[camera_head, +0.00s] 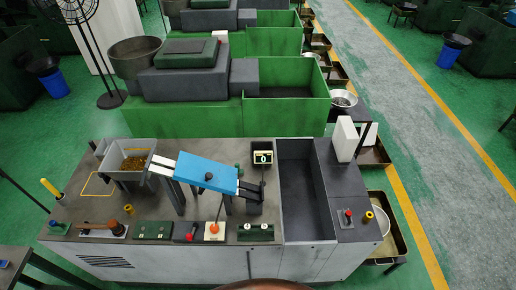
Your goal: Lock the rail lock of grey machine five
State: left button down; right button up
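A grey machine (205,264) stands in front of me; I can read no number on it. A blue sloping cover (205,172) with a black knob sits over its rail, between a hopper of small brass-coloured parts (132,163) and a small counter box (262,158). Along the front edge are a red-handled lever (192,232), an orange knob on a white plate (214,229), and two dark green blocks (153,230). I cannot tell which part is the rail lock or how it is set. Neither of my grippers shows.
A yellow handle (51,188) and a brown-handled lever (105,227) stand on the machine's left. An open grey bin (304,195) and a red knob (347,213) are on its right. Green machines (190,117) stand behind. The grey aisle (430,130) at right is clear.

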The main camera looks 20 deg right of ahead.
aim_at(189, 236)
jog(key=u, duration=1.25)
jog(key=k, duration=0.85)
jog(key=z, duration=1.2)
